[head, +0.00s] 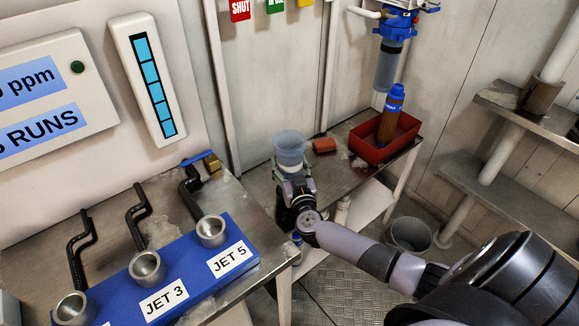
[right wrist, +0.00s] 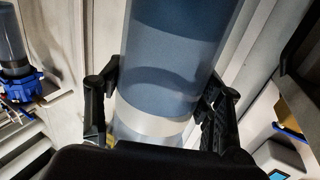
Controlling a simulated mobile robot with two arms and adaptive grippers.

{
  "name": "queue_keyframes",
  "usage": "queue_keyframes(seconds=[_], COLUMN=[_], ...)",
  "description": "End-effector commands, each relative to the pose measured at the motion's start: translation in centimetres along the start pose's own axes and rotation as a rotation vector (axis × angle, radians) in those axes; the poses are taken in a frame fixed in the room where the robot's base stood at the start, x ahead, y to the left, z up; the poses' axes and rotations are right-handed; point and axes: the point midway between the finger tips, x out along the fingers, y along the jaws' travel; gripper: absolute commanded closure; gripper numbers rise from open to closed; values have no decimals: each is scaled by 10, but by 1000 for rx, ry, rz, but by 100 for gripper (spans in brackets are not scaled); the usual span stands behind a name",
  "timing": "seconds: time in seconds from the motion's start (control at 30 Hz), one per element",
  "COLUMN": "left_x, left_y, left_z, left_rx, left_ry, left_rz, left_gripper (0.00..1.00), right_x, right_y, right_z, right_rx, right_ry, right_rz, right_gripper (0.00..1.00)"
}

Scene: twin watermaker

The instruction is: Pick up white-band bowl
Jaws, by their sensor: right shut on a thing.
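The white-band bowl (head: 289,147) is a translucent blue-grey cup with a white band near its lower part. It stands upright over the left end of the far metal bench. My right gripper (head: 291,172) is shut on its lower part. In the right wrist view the bowl (right wrist: 180,60) fills the middle, with the black fingers of my right gripper (right wrist: 158,115) on either side of its white band. I cannot tell whether the bowl's bottom touches the bench. My left gripper is not in view.
The far bench also holds an orange-red block (head: 324,146) and a red bin (head: 371,151) with a blue-capped brown bottle (head: 392,115) in it. A blue-topped clear housing (head: 387,68) hangs above. The blue jet rack (head: 192,262) with metal cups is at front left. A bucket (head: 408,235) stands on the floor.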

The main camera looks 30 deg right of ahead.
Motion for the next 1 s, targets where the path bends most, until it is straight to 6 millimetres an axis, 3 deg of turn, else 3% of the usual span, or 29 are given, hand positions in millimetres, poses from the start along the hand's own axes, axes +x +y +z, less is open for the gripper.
queue_keyframes(seconds=[0.7,1.0], left_x=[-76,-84], left_y=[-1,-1], left_z=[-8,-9], left_rx=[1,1], left_ry=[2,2], left_rz=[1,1], left_gripper=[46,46], right_x=[0,0], right_y=[0,0], right_z=[-161,-189], right_rx=[0,-1], right_ry=[9,7], right_rz=[-3,-2], right_gripper=[72,72])
